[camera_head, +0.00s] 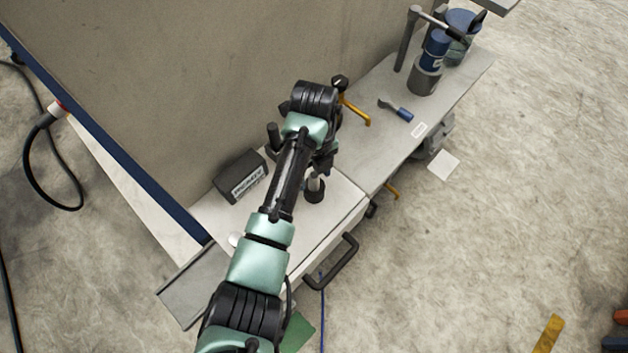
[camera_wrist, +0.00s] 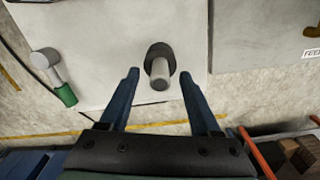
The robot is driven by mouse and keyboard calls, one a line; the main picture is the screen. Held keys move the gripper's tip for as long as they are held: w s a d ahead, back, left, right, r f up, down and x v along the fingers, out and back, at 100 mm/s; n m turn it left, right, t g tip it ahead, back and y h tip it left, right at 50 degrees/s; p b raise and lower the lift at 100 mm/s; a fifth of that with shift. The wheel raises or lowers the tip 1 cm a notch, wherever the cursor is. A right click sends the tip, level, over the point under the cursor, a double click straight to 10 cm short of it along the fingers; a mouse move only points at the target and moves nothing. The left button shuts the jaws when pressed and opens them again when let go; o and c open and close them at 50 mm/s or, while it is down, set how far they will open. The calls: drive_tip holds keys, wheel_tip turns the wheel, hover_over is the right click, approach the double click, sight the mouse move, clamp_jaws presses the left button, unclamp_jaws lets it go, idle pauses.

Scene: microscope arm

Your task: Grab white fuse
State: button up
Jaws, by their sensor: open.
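My gripper (camera_wrist: 158,76) is open in the wrist view, with its two blue fingers apart. A whitish piece with a green end (camera_wrist: 52,73) lies to the left of the fingers in the wrist view. A small white thing (camera_head: 235,239) left of my arm in the head view may be the same piece. I cannot tell for sure which one is the white fuse.
A dark lettered box (camera_head: 240,178) stands left of my arm against the panel (camera_head: 190,80). A blue-handled tool (camera_head: 398,110) and a blue cylinder (camera_head: 434,50) are on the bench further right. A black drawer handle (camera_head: 333,264) sticks out at the front.

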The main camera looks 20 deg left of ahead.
drive_tip(key=shift+f, duration=0.35)
clamp_jaws()
